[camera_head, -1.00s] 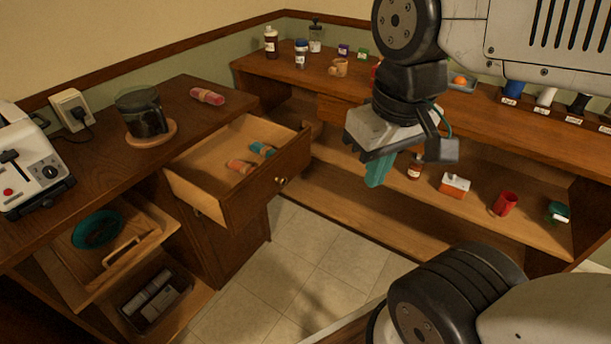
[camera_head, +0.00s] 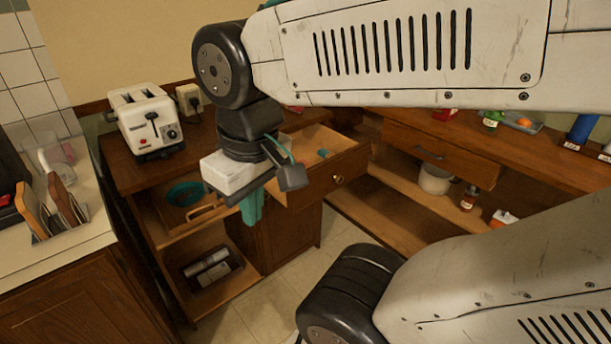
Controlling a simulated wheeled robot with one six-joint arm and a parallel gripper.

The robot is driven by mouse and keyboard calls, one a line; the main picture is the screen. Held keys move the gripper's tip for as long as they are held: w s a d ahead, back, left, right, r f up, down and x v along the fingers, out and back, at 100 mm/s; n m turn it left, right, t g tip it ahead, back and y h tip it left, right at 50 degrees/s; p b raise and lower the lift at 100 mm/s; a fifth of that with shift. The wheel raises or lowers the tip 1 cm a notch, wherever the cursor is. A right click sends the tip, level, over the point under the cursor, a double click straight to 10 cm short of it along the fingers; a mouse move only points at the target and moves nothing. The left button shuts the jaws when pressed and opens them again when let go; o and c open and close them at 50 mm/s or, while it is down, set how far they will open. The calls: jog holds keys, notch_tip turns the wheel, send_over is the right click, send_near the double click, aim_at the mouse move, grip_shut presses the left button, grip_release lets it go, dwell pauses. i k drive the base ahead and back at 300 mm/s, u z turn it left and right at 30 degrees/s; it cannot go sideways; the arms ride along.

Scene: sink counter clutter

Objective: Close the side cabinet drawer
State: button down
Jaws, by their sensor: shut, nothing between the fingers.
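The side cabinet drawer (camera_head: 338,182) is pulled out from the wooden side cabinet at the middle of the view. Its front has a round brass knob, and a small teal item lies inside. My gripper (camera_head: 252,208) hangs in front of the drawer's left part, with its teal fingers pointing down and shut with nothing held. My gripper and wrist hide the drawer's left side. I cannot tell whether the gripper touches the drawer.
A white toaster (camera_head: 147,120) stands on the cabinet top. A long shelf unit (camera_head: 405,200) fills the right. A counter with cutting boards (camera_head: 68,203) is at the left. Floor tiles (camera_head: 275,305) are clear.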

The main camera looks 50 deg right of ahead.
aim_at(350, 162)
jog(key=u, duration=0.15)
jog(key=i, duration=1.15)
jog(key=z, duration=1.35)
